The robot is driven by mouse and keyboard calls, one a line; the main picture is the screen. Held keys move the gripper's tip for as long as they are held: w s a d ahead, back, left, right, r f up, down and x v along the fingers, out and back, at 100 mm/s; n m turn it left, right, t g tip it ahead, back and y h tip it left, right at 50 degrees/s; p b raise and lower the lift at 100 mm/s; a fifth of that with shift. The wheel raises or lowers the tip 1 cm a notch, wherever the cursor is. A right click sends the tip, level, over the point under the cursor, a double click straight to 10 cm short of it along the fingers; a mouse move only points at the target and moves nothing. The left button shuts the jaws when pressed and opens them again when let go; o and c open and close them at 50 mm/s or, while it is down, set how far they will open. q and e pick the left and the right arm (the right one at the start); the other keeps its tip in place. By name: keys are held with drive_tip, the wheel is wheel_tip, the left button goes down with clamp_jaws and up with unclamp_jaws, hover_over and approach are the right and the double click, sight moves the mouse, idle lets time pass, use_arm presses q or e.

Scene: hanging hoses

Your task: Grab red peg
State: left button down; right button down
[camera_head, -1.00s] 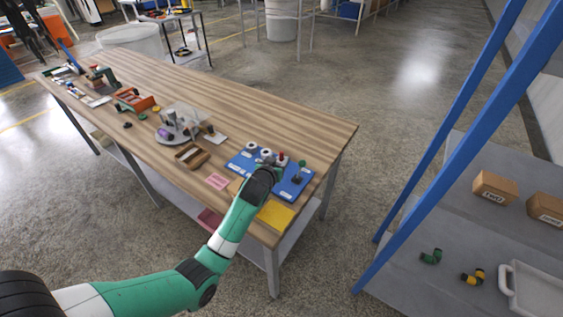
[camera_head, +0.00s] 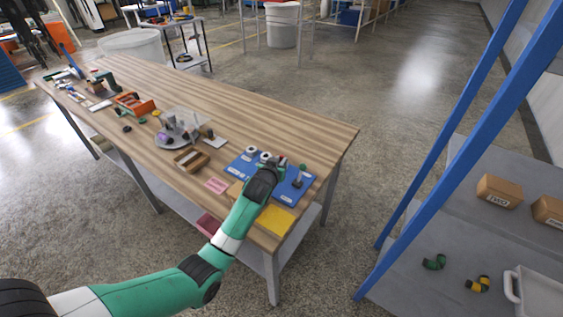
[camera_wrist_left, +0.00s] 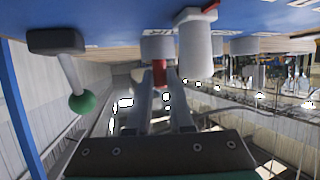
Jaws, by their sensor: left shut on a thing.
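The red peg (camera_wrist_left: 160,73) is between the fingertips of my left gripper (camera_wrist_left: 160,80) in the left wrist view. The gripper is shut on it. One end of the peg meets a white-grey round holder (camera_wrist_left: 157,47) on the blue board; I cannot tell whether it is seated in it. In the head view my left gripper (camera_head: 272,164) is over the blue board (camera_head: 240,165) at the table's near right end, and it hides the peg. My right gripper is not in view.
A white cylinder with a red part (camera_wrist_left: 195,47) stands close beside the fingers. A lever with a green ball (camera_wrist_left: 82,102) is on the other side. A yellow pad (camera_head: 277,219) and a brown tray (camera_head: 191,159) lie nearby on the table. A blue rack post (camera_head: 440,150) stands at right.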

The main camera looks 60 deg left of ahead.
use_arm(q)
drive_tip(key=shift+r+p, duration=0.4)
drive_tip(key=shift+r, duration=0.1)
wheel_tip(320, 180, up, 3)
drive_tip(key=shift+f+p, duration=0.1)
drive_tip(key=shift+p, duration=0.8)
drive_tip(key=a+r+p+v, duration=0.2)
drive_tip(key=r+p+v, duration=0.1)
drive_tip(key=p+v, duration=0.9)
drive_tip(key=v, duration=0.4)
drive_tip(key=shift+s, duration=0.35)
